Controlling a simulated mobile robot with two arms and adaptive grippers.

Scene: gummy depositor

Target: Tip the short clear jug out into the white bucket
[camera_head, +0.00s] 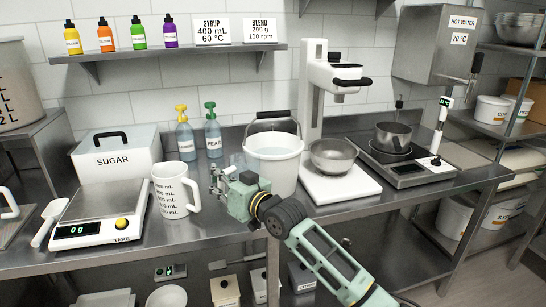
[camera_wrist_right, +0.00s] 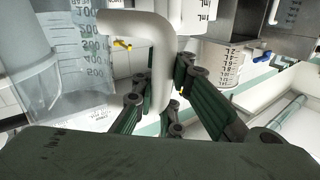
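The short clear jug (camera_wrist_right: 82,62) fills the upper left of the right wrist view, with printed volume marks and a white handle (camera_wrist_right: 158,65). My right gripper (camera_wrist_right: 160,95) has its fingers on both sides of that handle and appears shut on it. In the head view my right gripper (camera_head: 217,184) is just left of the white bucket (camera_head: 274,168). The jug shows there only as a faint clear shape (camera_head: 237,160), partly hidden; I cannot tell its tilt or contents. The bucket stands upright on the counter, its dark handle raised. My left gripper is not in view.
A white measuring jug (camera_head: 171,194) and a scale (camera_head: 101,215) stand to the left. Two pump bottles (camera_head: 213,137) are behind. A mixer stand with a metal bowl (camera_head: 333,156) is close right of the bucket, then a hotplate with a pot (camera_head: 393,138).

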